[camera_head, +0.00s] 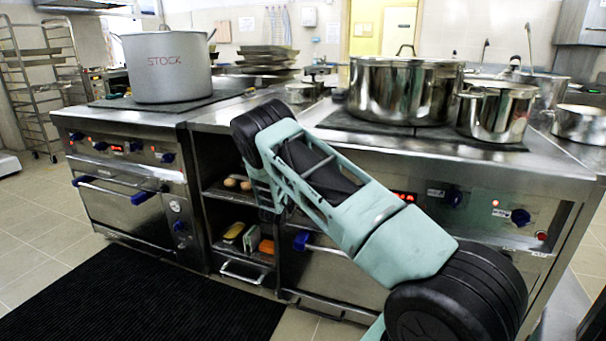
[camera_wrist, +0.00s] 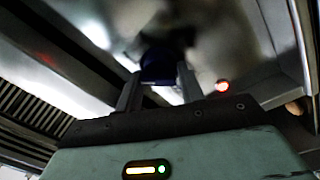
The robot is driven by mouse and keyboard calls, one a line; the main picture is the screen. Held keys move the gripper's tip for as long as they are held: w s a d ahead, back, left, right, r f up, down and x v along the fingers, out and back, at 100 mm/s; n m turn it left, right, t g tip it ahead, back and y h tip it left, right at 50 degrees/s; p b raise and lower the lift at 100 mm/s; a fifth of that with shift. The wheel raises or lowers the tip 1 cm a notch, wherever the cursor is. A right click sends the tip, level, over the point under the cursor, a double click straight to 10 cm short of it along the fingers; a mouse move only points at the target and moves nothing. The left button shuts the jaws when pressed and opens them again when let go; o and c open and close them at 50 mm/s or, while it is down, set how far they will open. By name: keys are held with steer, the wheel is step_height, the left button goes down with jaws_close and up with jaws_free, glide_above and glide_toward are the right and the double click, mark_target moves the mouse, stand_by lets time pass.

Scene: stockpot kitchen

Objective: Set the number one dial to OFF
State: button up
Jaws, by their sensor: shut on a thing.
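In the wrist view my gripper (camera_wrist: 160,84) has its two grey fingers on either side of a dark blue dial (camera_wrist: 163,62) on a steel panel, shut on it. A red light glows to the right of the dial. The dial's number and markings are not readable. In the head view my pale green arm crosses in front of the right range, and my gripper is hidden behind it. Blue dials show on the right range (camera_head: 520,217) and on the left range (camera_head: 167,158). I cannot tell which dial is the one held.
A pot marked STOCK (camera_head: 165,68) stands on the left range. A large steel pot (camera_head: 403,91) and a smaller pot (camera_head: 496,112) stand on the right range. Oven handles (camera_head: 122,190) stick out below the panels. A black mat (camera_head: 140,295) lies on the floor in front.

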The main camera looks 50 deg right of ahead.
steer(key=shift+f+n+t+p, duration=0.2)
steer(key=shift+n+p, duration=0.25)
steer(key=shift+n, duration=1.8)
steer(key=shift+f+n+t+p, duration=0.15)
steer(key=shift+n+p, duration=0.25)
steer(key=shift+n, duration=1.85)
steer(key=shift+s, duration=0.1)
steer(key=o, duration=1)
steer(key=shift+r, duration=0.15)
steer(key=v, duration=1.1)
steer(key=p+v, duration=0.1)
steer(key=v, duration=0.5)
steer(key=shift+s+a+r, duration=0.15)
steer(key=shift+s+r, duration=0.05)
steer(key=shift+r, duration=0.05)
